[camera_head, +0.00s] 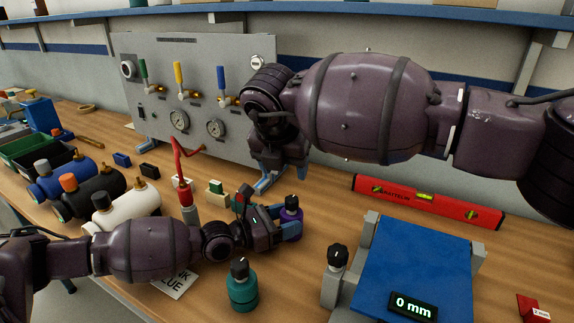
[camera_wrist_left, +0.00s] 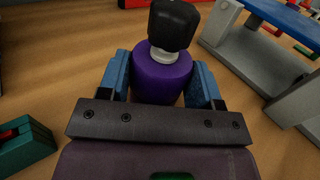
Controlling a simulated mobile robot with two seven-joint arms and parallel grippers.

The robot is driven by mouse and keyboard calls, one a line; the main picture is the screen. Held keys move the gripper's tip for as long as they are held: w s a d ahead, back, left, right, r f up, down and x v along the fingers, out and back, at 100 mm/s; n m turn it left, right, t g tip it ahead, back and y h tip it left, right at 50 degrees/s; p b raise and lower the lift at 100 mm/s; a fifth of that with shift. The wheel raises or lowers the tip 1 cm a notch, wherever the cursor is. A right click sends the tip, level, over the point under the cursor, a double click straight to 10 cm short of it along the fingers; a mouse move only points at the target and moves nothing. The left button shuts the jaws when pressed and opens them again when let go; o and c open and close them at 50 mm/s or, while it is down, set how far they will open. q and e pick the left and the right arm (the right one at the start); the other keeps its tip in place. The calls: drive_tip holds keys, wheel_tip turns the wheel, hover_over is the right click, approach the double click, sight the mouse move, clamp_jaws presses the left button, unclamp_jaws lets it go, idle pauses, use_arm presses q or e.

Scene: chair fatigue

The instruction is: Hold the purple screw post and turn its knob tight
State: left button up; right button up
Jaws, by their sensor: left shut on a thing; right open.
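The purple screw post (camera_head: 292,226) stands on the bench in front of the panel, with its black knob (camera_head: 291,202) on top. My left gripper (camera_head: 284,222) is shut on the purple body from the left. In the left wrist view the two blue fingers lie on either side of the purple post (camera_wrist_left: 160,80), below the black knob (camera_wrist_left: 173,25) and its pale neck. My right gripper (camera_head: 282,168) is open and empty, pointing down behind and above the post, apart from the knob.
A teal screw post (camera_head: 242,290) stands in front of my left gripper. A blue-topped grey fixture (camera_head: 415,262) reading 0 mm stands to the right. A red level (camera_head: 428,201) lies behind it. The gauge panel (camera_head: 160,70) is close behind my right gripper.

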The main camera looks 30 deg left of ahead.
use_arm(q)
drive_tip(key=o, duration=1.3)
